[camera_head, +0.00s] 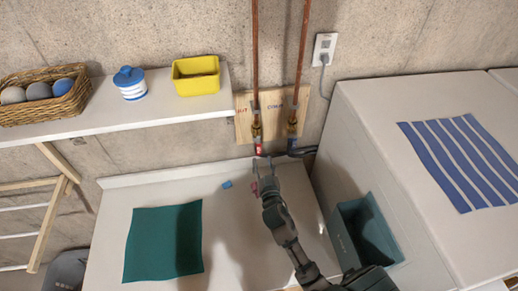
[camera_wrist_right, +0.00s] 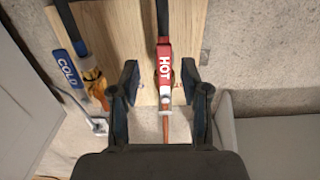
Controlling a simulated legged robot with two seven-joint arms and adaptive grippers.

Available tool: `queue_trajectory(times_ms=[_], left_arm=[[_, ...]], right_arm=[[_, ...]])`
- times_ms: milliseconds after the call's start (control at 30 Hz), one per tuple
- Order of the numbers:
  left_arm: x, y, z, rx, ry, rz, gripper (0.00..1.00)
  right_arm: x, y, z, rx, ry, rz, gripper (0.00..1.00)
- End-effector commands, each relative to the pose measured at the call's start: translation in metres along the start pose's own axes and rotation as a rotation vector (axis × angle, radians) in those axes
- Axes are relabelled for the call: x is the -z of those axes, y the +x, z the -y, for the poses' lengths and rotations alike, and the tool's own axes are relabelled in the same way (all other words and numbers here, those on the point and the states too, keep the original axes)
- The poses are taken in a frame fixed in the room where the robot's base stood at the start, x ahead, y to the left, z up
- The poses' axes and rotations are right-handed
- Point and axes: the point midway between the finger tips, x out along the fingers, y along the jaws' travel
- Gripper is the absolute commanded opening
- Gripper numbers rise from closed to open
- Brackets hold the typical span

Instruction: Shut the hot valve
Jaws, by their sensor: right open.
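The hot valve has a red lever marked HOT (camera_wrist_right: 165,62), which lies in line with its pipe in the right wrist view. In the head view the red lever (camera_head: 259,149) hangs below a brass body on the left copper pipe. My right gripper (camera_head: 265,168) is just below it. In the wrist view my right gripper (camera_wrist_right: 158,75) is open, with one finger on each side of the red lever and visible gaps between. The blue lever marked COLD (camera_wrist_right: 68,70) is off to the left there; the cold valve (camera_head: 292,128) also shows in the head view. My left gripper is out of view.
A wooden board (camera_head: 243,118) backs the valves. A shelf (camera_head: 95,119) holds a basket, a jar and a yellow bin (camera_head: 196,76). The counter below carries a green cloth (camera_head: 163,242) and small blue and pink items. A white machine (camera_head: 375,110) stands right.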

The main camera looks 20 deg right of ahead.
Motion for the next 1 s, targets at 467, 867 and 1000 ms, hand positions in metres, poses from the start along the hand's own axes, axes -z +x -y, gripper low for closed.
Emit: queue_trajectory(times_ms=[467, 867, 1000], left_arm=[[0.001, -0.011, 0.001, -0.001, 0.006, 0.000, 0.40], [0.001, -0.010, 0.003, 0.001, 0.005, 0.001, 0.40], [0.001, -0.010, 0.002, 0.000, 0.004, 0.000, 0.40]], right_arm=[[0.001, 0.062, 0.004, 0.000, -0.003, 0.000, 0.46], [0.000, 0.064, 0.000, 0.000, 0.000, 0.000, 0.11], [0.000, 0.064, 0.002, -0.001, -0.001, 0.001, 0.00]])
